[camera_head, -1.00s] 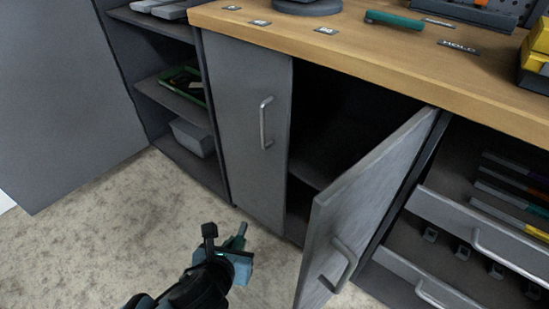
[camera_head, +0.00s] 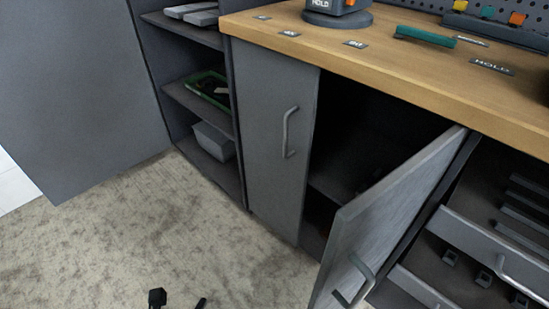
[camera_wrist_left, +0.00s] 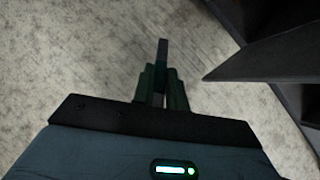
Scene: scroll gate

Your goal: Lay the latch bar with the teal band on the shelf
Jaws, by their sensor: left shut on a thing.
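My left gripper (camera_wrist_left: 162,86) is shut on a narrow dark bar (camera_wrist_left: 162,52) in the left wrist view. The bar stands out beyond the fingertips, above the floor. The open shelf unit stands at the left, with a top shelf (camera_head: 188,30), a middle shelf (camera_head: 196,104) and a bottom shelf (camera_head: 215,172). My right gripper is not in view.
Grey bars (camera_head: 190,11) lie on the top shelf, a green-rimmed tray (camera_head: 206,88) on the middle one and a grey bin (camera_head: 213,141) on the bottom one. An open cabinet door (camera_head: 385,220) juts out at right, beside open drawers (camera_head: 490,245). Floor at left is clear.

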